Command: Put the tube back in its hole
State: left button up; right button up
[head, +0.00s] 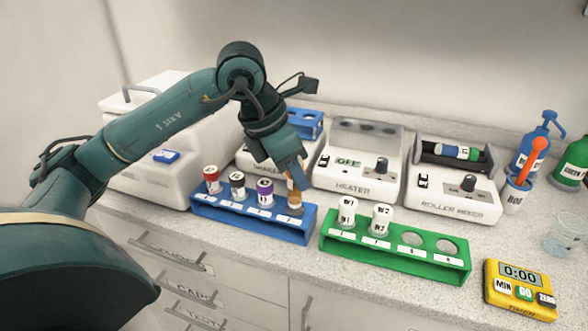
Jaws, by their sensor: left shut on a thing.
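My left gripper (292,178) points down over the right end of the blue rack (262,225). Three other tubes stand in the blue rack, with a red cap (212,173), a dark cap (237,180) and a purple cap (265,186). My right gripper is not in view.
A green rack (390,257) holds two white-capped tubes at its left and has two empty holes at its right. A heater (352,185) and a roller mixer (450,200) stand behind. A yellow timer (520,285), bottles and a clear beaker (566,236) are at the right.

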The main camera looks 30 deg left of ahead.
aim_at(294, 192)
pick_arm(q)
jog(key=shift+f, duration=0.1)
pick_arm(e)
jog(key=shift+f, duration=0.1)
